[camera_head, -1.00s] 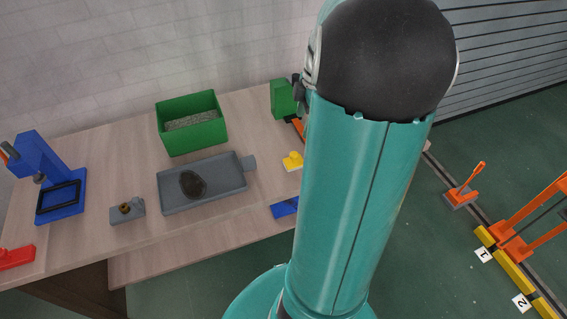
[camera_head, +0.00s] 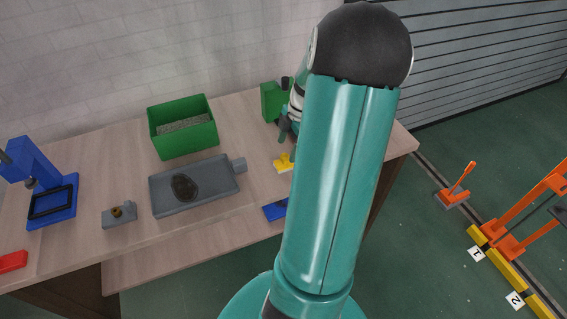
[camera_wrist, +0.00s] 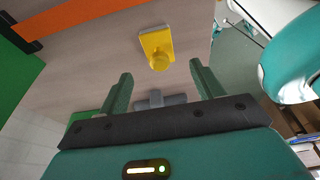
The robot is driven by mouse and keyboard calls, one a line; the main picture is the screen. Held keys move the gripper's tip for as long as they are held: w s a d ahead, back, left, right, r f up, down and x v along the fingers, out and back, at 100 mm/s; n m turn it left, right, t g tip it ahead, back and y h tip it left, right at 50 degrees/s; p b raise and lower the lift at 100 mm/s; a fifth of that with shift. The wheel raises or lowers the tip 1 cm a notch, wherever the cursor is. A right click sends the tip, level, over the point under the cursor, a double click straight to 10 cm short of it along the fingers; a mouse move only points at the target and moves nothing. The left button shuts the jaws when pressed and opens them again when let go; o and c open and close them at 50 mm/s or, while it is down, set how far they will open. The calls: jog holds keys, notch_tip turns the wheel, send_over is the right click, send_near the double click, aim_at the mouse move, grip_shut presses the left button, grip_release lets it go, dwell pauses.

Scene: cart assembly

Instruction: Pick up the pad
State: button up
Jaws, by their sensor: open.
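The pad (camera_wrist: 156,42) is a small yellow block with a round knob and a grey edge. In the wrist view it lies on the wooden table just beyond my fingertips, between their lines. In the head view the yellow pad (camera_head: 284,163) sits right of the grey tray, beside my arm. My gripper (camera_wrist: 161,69) is open and empty, with its two green fingers spread apart and not touching the pad. In the head view my arm hides most of the gripper.
A grey tray (camera_head: 215,191) with a dark patch lies left of the pad. A green bin (camera_head: 183,142) stands behind it. A green block (camera_head: 271,102) and a blue piece (camera_head: 274,211) flank the pad. An orange bar (camera_wrist: 75,14) shows in the wrist view.

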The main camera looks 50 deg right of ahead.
aim_at(282, 156)
jog(key=shift+x, duration=3.15)
jog(key=c, duration=1.2)
jog(key=shift+o, duration=0.2)
jog(key=shift+r, duration=0.5)
notch_tip(282, 156, up, 2)
jog(key=shift+r, duration=0.25)
jog(key=s+a+r, duration=0.9)
jog(key=s+a, duration=0.1)
jog(key=shift+r, duration=0.3)
